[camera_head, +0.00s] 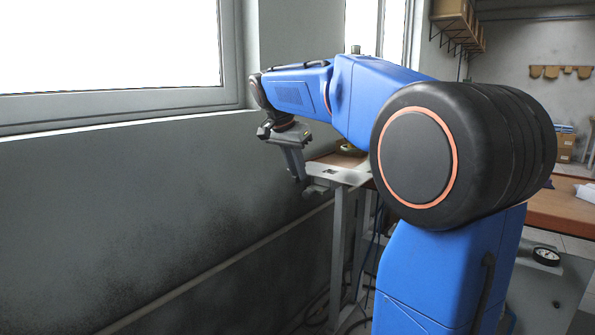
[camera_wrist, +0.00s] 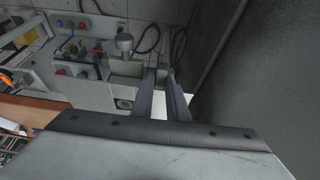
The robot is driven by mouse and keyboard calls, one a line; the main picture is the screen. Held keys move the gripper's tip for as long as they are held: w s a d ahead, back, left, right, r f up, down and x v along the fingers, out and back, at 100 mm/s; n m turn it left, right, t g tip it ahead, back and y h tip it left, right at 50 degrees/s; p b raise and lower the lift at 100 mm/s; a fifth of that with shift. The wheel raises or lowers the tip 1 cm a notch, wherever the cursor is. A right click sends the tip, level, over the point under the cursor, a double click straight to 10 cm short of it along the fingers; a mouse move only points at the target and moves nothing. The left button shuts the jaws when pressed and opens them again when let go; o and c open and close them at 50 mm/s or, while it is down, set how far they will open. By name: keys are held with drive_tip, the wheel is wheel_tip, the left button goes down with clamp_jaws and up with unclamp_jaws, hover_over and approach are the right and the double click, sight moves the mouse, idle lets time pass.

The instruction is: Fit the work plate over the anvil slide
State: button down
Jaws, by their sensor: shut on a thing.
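My gripper (camera_head: 300,180) reaches out past the end of the white-topped bench, fingers pointing down. In the wrist view my gripper (camera_wrist: 160,75) has its two long grey fingers shut on a small grey piece at their tips. The piece is mostly hidden, and I cannot tell for sure that it is the work plate. Just left of the fingertips is a grey metal block (camera_wrist: 127,68) with a round knob (camera_wrist: 125,43) above it. A grey block (camera_head: 318,188) also shows right of the fingertips in the head view. I cannot make out the anvil slide for certain.
The bench (camera_head: 345,176) stands right of my gripper in the head view. The grey wall (camera_head: 150,210) runs close on the left, below a window. In the wrist view a panel with coloured knobs (camera_wrist: 82,50) and dark hoses (camera_wrist: 150,38) lies beyond the fingers.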

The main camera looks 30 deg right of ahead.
drive_tip(key=c, duration=1.6)
unclamp_jaws()
drive_tip(key=shift+f, duration=0.1)
drive_tip(key=shift+c, duration=0.2)
drive_tip(key=v, duration=1.7)
drive_tip(key=shift+r, duration=0.25)
drive_tip(key=shift+s+f, duration=0.1)
drive_tip(key=shift+s, duration=0.1)
drive_tip(key=s+a+f+n+t+y, duration=0.1)
drive_tip(key=s+a+f+n, duration=0.2)
drive_tip(key=s+f, duration=0.6)
drive_tip(key=s+a+f+n+t+y, duration=0.1)
drive_tip(key=s+f+n, duration=0.5)
drive_tip(key=f, duration=1.1)
drive_tip(key=s+a+f+n+t+y, duration=0.1)
drive_tip(key=s+a+f+n, duration=0.4)
drive_tip(key=s+f, duration=0.7)
drive_tip(key=shift+s+f+y, duration=0.4)
drive_tip(key=shift+f+y, duration=0.15)
drive_tip(key=shift+y, duration=0.15)
